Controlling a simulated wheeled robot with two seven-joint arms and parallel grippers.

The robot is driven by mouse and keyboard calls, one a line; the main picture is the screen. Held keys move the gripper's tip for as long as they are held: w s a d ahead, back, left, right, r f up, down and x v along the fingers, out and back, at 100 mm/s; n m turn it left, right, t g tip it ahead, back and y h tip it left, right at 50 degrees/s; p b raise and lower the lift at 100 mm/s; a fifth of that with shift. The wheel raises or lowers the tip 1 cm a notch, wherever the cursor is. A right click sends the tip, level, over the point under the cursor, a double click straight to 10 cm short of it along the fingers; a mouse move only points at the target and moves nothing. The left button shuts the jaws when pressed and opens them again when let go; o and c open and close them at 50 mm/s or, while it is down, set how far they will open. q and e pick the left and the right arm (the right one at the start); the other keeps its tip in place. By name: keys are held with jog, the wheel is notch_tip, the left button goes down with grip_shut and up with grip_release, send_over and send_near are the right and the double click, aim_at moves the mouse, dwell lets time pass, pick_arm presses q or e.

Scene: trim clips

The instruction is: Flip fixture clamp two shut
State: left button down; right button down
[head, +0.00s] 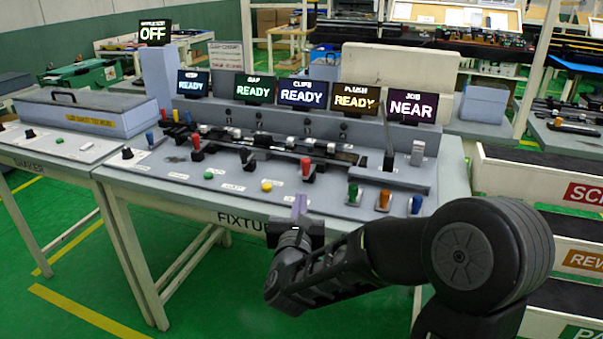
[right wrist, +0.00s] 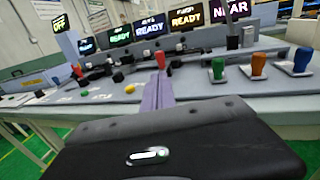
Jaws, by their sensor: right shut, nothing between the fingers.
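The fixture bench (head: 207,203) carries two red-handled clamp levers. One red lever (head: 196,142) is left of centre and the other red lever (head: 306,167) is near the middle; both handles stand upright. Their number labels are too small to read. In the right wrist view, the middle red lever (right wrist: 160,60) shows just beyond my fingertips and the left one (right wrist: 77,71) is further off. My right gripper (head: 299,204), with purple fingers, is shut and empty at the bench's front edge, in front of the middle lever and apart from it. My left gripper is out of view.
Green (head: 353,192), orange (head: 384,199) and blue (head: 417,204) handles stand along the front right of the bench. A yellow button (head: 267,185) and a green button (head: 208,174) lie left of my gripper. Lit displays (head: 303,93) line the back.

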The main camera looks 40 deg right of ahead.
jog(key=shift+w, duration=0.1)
jog(key=p, duration=0.4)
send_near(309, 167)
jog(key=x, duration=0.5)
jog(key=shift+w+a+r, duration=0.3)
jog(key=shift+w, duration=0.1)
jog(key=shift+w+d+f, duration=0.1)
jog(key=shift+w+d, duration=0.3)
jog(key=shift+w, duration=0.05)
jog(key=w+d+b, duration=0.1)
jog(key=b, duration=0.2)
jog(key=w+d+b, duration=0.1)
jog(key=d+b, duration=0.1)
jog(key=b, duration=0.1)
jog(key=shift+f, duration=0.4)
jog(key=shift+w+d+r+b, duration=0.15)
jog(key=shift+w+d+b, duration=0.05)
jog(key=shift+b, duration=0.25)
jog(key=shift+d+r, duration=0.1)
jog(key=shift+r, duration=0.4)
